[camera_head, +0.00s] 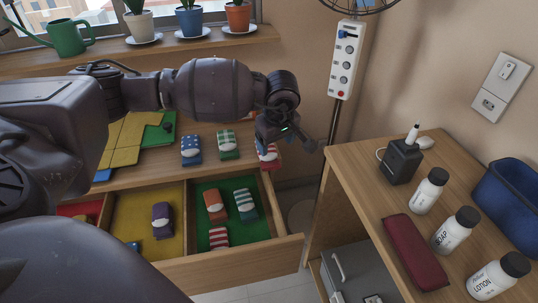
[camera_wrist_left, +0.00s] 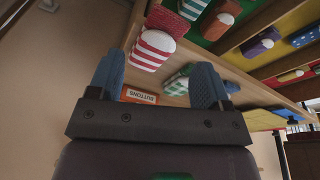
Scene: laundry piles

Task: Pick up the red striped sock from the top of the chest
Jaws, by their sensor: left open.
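The red striped sock (camera_head: 268,157), a folded red and white bundle, lies on the right end of the chest top (camera_head: 187,177), partly hidden by my left gripper. In the left wrist view, a red and white striped sock (camera_wrist_left: 154,48) shows beyond and above the gap between the fingers. My left gripper (camera_head: 300,142) is above the chest's right edge, close to the sock. In the wrist view its two blue fingers (camera_wrist_left: 158,83) are spread apart with nothing held between them. My right gripper is not in view.
A green patterned sock (camera_head: 228,145) and a blue dotted sock (camera_head: 192,149) lie left of the red one. The open drawer (camera_head: 240,255) below holds several socks. A side table (camera_head: 345,165) with bottles stands right, beside a pole (camera_head: 338,110).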

